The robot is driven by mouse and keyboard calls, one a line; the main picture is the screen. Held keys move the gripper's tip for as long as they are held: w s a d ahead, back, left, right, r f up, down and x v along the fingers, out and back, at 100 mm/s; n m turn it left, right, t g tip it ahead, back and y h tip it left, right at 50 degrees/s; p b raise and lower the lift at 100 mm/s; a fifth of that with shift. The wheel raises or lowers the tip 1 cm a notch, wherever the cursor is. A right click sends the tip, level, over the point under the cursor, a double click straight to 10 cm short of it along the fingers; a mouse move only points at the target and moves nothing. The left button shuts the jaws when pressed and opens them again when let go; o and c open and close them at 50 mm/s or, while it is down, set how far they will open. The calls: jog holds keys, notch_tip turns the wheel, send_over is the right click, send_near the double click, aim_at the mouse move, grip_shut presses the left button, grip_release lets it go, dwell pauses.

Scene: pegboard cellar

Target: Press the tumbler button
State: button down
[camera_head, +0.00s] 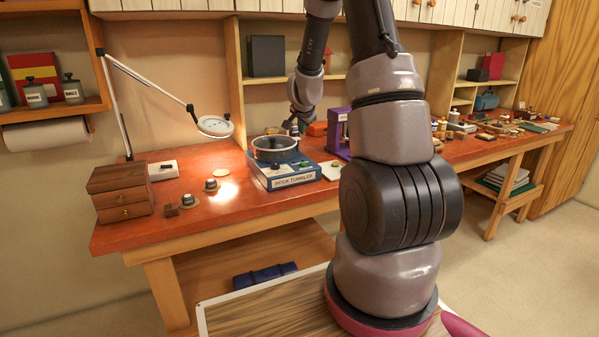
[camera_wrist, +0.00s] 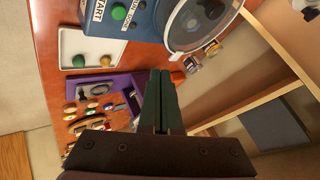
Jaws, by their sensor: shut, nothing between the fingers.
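The rock tumbler (camera_head: 290,183) is a blue box lettered ROCK TUMBLER on its front, standing on the red-brown bench. A round clear-lidded drum (camera_head: 274,149) sits on its top. In the wrist view the tumbler (camera_wrist: 148,24) is at the top edge, partly cut off. A green button (camera_wrist: 117,11) shows on its panel beside a START label (camera_wrist: 96,10). My gripper (camera_head: 293,129) is above and behind the drum in the head view. In the wrist view its two dark fingers (camera_wrist: 164,73) are together, empty, and apart from the button.
A desk lamp (camera_head: 214,126) and a wooden drawer box (camera_head: 121,191) stand to the left. Shelf uprights (camera_head: 237,85) rise behind the bench.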

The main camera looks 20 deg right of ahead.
aim_at(303, 164)
jog(key=shift+s+f, duration=0.2)
jog(key=shift+f, duration=0.2)
jog(key=shift+f, duration=0.1)
jog(key=shift+f, duration=4.3)
jog(key=shift+f, duration=0.4)
